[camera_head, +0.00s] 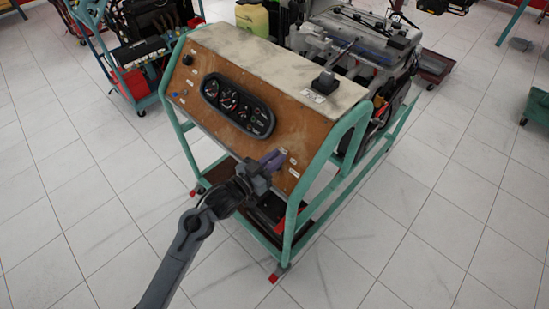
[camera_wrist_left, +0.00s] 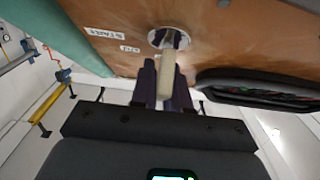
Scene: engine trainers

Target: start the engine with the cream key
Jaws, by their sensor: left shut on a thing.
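The cream key (camera_wrist_left: 167,72) is held between the two purple fingers of my left gripper (camera_wrist_left: 167,88) in the left wrist view. Its far end meets the round ignition switch (camera_wrist_left: 157,38) on the brown panel; how deep it sits in the switch I cannot tell. In the head view my left gripper (camera_head: 272,160) is at the lower right of the trainer's panel (camera_head: 180,79), and hides the key and switch. The engine (camera_head: 355,40) stands behind the panel. My right gripper is not in view.
The gauge cluster (camera_head: 237,105) sits on the panel left of my gripper. The green frame rail (camera_head: 300,190) runs close to its right. White labels (camera_wrist_left: 103,32) are beside the switch. Another trainer (camera_head: 140,50) stands at the back left. Tiled floor in front is clear.

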